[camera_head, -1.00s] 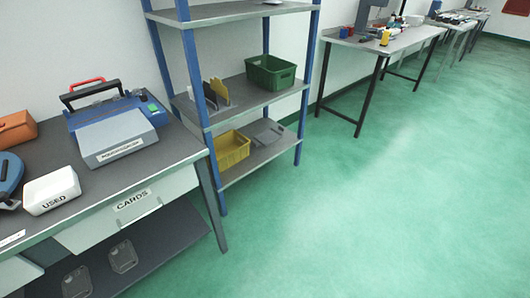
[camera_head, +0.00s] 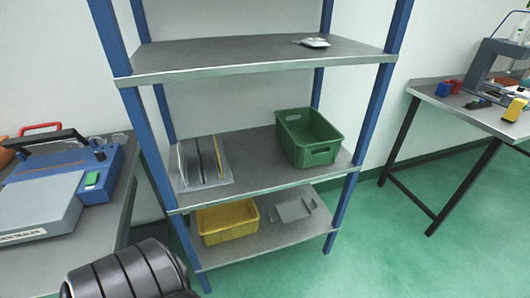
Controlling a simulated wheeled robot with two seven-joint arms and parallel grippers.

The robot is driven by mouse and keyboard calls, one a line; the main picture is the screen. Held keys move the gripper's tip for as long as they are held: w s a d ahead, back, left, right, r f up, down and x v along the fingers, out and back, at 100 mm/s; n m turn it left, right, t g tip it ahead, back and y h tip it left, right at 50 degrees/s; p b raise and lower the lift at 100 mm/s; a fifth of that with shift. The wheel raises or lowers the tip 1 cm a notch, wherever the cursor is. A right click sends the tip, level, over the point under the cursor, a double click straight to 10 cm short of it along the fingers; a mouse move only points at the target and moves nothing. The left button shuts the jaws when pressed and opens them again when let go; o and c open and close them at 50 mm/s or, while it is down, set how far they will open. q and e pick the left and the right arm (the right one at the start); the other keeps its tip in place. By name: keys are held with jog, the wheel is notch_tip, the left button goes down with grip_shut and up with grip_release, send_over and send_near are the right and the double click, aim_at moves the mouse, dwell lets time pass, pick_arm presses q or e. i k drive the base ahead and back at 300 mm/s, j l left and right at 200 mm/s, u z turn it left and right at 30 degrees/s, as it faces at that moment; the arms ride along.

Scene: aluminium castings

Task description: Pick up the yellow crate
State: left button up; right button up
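The yellow crate (camera_head: 228,238) stands on the lowest shelf of the blue-posted rack, at the left part of that shelf. It is open at the top and looks empty. The middle shelf partly overhangs its back edge in this view. A dark ribbed part of my own arm (camera_head: 128,276) shows at the bottom left, well in front of the rack. Neither of my grippers shows in the head view.
A green crate (camera_head: 318,153) and a rack of upright plates (camera_head: 204,180) sit on the middle shelf (camera_head: 258,170). A grey part (camera_head: 294,209) lies right of the yellow crate. A bench with a blue machine (camera_head: 85,170) is left; another table (camera_head: 455,108) is right. Green floor is clear at right.

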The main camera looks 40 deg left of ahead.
aim_at(228, 218)
jog(key=i+l+u, duration=0.1)
jog(key=i+u, duration=0.35)
jog(key=i+l+u, duration=0.45)
jog(key=i, duration=0.15)
jog(key=i+l+u, duration=0.9)
jog(key=k+l, duration=0.05)
